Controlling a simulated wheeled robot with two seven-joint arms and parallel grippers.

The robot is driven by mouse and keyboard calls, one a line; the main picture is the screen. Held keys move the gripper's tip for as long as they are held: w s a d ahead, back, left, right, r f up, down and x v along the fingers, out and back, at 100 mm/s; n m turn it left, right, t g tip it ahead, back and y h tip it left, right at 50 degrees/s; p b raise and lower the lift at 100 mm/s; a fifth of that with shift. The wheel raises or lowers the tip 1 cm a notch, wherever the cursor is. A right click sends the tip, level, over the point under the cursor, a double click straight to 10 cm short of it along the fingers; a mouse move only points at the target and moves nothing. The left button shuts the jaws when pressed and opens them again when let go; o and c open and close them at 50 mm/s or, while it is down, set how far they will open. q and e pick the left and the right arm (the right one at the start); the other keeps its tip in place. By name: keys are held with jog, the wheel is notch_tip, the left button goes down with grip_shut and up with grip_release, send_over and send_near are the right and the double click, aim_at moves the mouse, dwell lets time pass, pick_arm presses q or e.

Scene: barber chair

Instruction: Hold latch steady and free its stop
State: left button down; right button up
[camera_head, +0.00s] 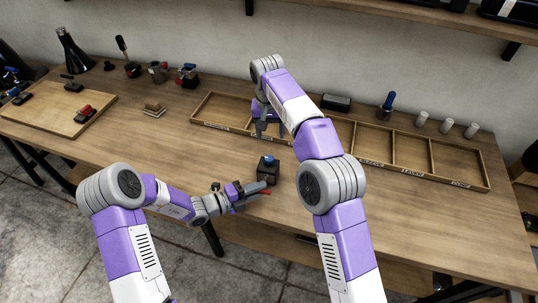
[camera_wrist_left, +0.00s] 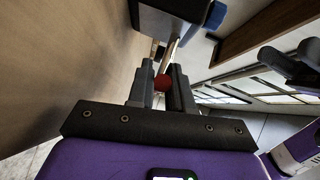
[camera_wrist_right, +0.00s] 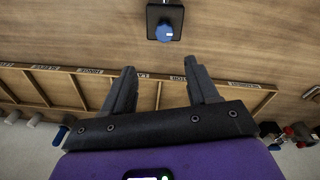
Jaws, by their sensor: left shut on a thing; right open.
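The latch is a black block (camera_head: 268,175) on the wooden table, with a blue knob (camera_head: 269,158) on top. In the left wrist view the block (camera_wrist_left: 168,22) has a metal rod ending in a red ball (camera_wrist_left: 162,83), with the blue knob (camera_wrist_left: 215,15) at its far side. My left gripper (camera_head: 262,190) is shut on the red ball, beside the block. My right gripper (camera_head: 268,130) is open and empty above the divided tray, behind the block. In the right wrist view, the block and its blue knob (camera_wrist_right: 165,32) are beyond the open fingers (camera_wrist_right: 161,80).
A long divided wooden tray (camera_head: 450,183) with labelled compartments runs along the back. A black box (camera_head: 336,102), a blue-topped bottle (camera_head: 387,106) and white cylinders (camera_head: 447,126) stand behind it. A wooden board (camera_head: 55,115) with tools lies at left. The table right of the block is clear.

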aim_at(269, 158)
jog(key=f+m, duration=0.2)
jog(key=f, duration=0.1)
jog(key=f+m, duration=0.3)
jog(key=f, duration=0.1)
jog(key=f+m, duration=0.2)
jog(key=f, duration=0.2)
jog(key=shift+a+f+m+g, duration=0.2)
jog(key=shift+a+m+g, duration=0.05)
jog(key=shift+m+g, duration=0.05)
dwell(0.3)
jog(key=c, duration=1)
jog(key=shift+c, duration=0.3)
